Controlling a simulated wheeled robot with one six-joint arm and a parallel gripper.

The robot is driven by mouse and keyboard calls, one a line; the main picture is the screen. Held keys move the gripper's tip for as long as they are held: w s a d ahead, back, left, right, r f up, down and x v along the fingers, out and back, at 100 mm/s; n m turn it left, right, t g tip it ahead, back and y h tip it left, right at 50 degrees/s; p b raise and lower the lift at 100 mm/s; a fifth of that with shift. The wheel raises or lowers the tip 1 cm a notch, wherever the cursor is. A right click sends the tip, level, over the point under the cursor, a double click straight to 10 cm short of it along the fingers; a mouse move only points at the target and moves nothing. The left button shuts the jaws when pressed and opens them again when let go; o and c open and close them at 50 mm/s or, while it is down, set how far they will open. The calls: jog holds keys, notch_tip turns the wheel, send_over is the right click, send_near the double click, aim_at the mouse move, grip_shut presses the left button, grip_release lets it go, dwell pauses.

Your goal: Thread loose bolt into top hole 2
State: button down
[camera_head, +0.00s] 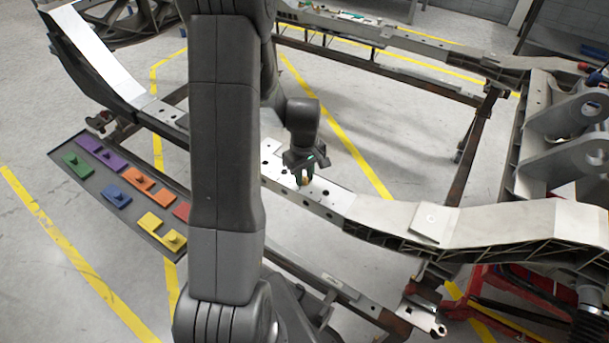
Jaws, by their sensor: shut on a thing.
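My gripper (304,174) points down over the light metal plate (332,193) on the chassis rail, right of my arm's thick upper link. It is shut on a small brass-coloured bolt (306,181), of which only a little shows below the fingers. The bolt is at or just above the plate's top face; I cannot tell whether its tip is in a hole. The plate has several dark holes, some seen to the left of the gripper and some to the right. My arm hides part of the plate and rail on the left.
A dark tray (62,142) with coloured blocks, purple, green, orange, blue, red and yellow, lies at the left. The chassis rail (480,222) rises to the right. A grey bracket (566,150) stands far right, with a red stand (492,306) below. Floor beyond the plate is open.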

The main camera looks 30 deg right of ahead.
jog(key=m, duration=0.6)
jog(key=shift+f+b, duration=0.1)
jog(key=shift+b, duration=0.3)
jog(key=shift+m, duration=1.5)
jog(key=shift+b, duration=0.3)
jog(key=shift+m, duration=1.4)
jog(key=c, duration=1.1)
grip_release()
notch_tip(320, 180, up, 9)
jog(key=p, duration=0.6)
